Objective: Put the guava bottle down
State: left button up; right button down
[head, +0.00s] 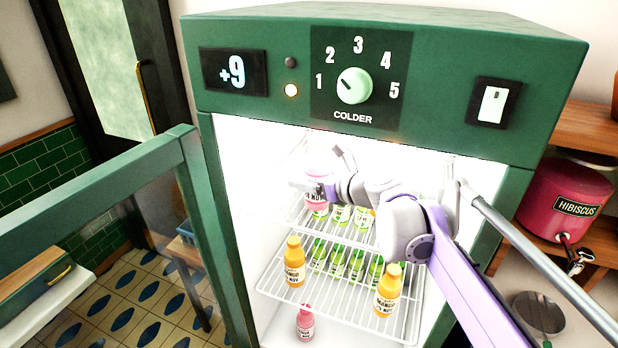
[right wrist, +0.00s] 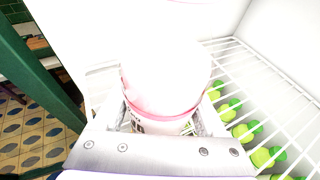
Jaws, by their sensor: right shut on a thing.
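A pale pink guava bottle (head: 316,196) is at the left of the upper wire shelf inside the lit fridge. My right gripper (head: 328,182) reaches in from the right and is shut on it. In the right wrist view the washed-out bottle (right wrist: 165,85) stands between the two fingers (right wrist: 163,118), roughly upright. Glare hides its outline, and I cannot tell whether its base touches the shelf. Another pink bottle (head: 305,323) stands low in the fridge, below the lower shelf. My left gripper is not in view.
Green-capped bottles (head: 338,262) stand in rows on the shelves. Orange mango bottles stand at the lower shelf's front left (head: 294,262) and front right (head: 388,290). The open glass door (head: 110,215) is at left. A hibiscus dispenser (head: 560,200) is outside at right.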

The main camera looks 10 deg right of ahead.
aim_at(317, 173)
jog(key=shift+f, duration=0.2)
grip_release()
jog(key=shift+r, duration=0.15)
jog(key=shift+s+d+r, duration=0.1)
jog(key=shift+s+r, duration=0.1)
jog(key=v, duration=0.7)
